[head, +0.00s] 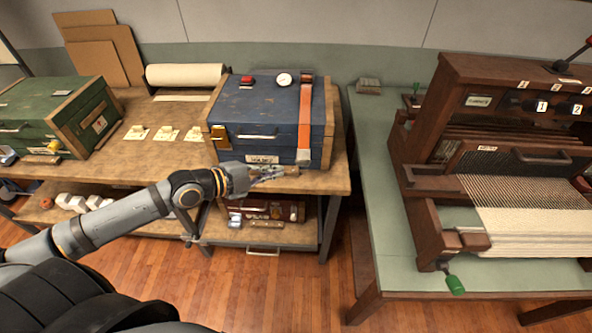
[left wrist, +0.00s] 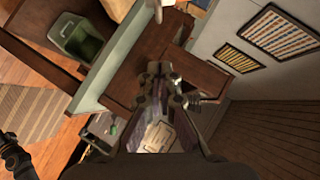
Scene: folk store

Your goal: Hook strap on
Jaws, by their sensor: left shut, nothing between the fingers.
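The orange strap (head: 305,115) runs over the top and down the front right of the blue chest (head: 250,125). A grey metal piece (head: 304,155) is at its lower end; I cannot tell whether it is hooked to anything. My left gripper (head: 283,174) is shut and empty, low in front of the chest, with its tips just below and left of the strap's end. I cannot tell whether it touches the chest. In the left wrist view the gripper's closed fingers (left wrist: 158,72) show against brown wood; the strap is not clear there. My right gripper is not in view.
The wooden bench (head: 180,155) also holds a green chest (head: 60,115), a paper roll (head: 186,75) and several tags. A brown case (head: 262,208) sits on the shelf below. A loom (head: 480,160) stands on the green table (head: 372,170) at right.

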